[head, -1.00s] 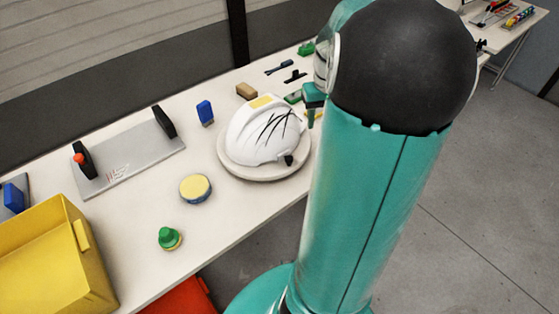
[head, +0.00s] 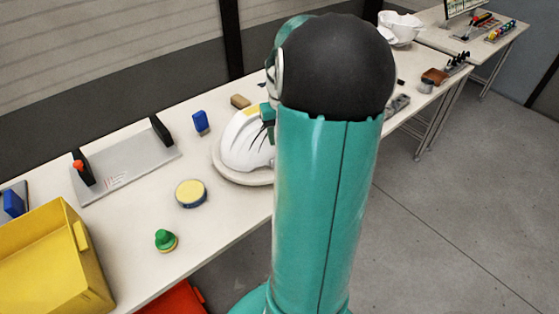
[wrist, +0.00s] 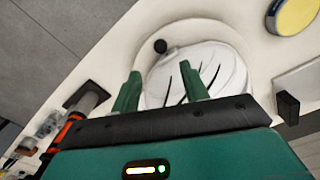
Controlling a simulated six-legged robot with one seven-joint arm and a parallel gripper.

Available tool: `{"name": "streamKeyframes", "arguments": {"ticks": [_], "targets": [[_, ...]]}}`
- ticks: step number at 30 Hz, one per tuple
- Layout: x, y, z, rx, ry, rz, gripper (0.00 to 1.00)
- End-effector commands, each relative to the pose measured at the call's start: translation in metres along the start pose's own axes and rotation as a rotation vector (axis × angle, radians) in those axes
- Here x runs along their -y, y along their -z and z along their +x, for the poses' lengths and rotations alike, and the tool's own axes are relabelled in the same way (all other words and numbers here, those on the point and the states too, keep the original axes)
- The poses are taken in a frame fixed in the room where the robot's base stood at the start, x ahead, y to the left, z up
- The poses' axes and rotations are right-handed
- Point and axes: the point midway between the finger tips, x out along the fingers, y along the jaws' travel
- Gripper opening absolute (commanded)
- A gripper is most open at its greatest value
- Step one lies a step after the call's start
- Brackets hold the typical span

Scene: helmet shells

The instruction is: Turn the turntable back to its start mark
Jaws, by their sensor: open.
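The turntable (head: 246,178) is a pale round disc on the white bench, and its right side is hidden behind my arm in the head view. A white helmet shell (head: 243,143) with dark curved lines and a yellow patch sits on it. In the wrist view the helmet shell (wrist: 215,65) and the turntable's rim (wrist: 200,27) lie beyond my gripper (wrist: 161,90). The two green fingers are apart with nothing between them. One fingertip overlaps the helmet in this view; I cannot tell whether it touches. No start mark can be made out.
A yellow-topped round tin (head: 191,194) and a green-knobbed piece (head: 166,241) stand left of the turntable.

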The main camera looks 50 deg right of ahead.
Motion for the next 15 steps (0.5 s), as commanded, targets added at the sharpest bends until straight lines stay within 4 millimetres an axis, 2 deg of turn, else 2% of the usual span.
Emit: {"name": "streamKeyframes", "arguments": {"ticks": [1, 9, 15], "targets": [[0.0, -0.001, 0.012, 0.005, 0.002, -0.002, 0.45], [0.002, -0.002, 0.065, 0.004, 0.002, -0.003, 0.45], [0.004, -0.003, 0.093, 0.003, 0.001, -0.006, 0.45]]}}
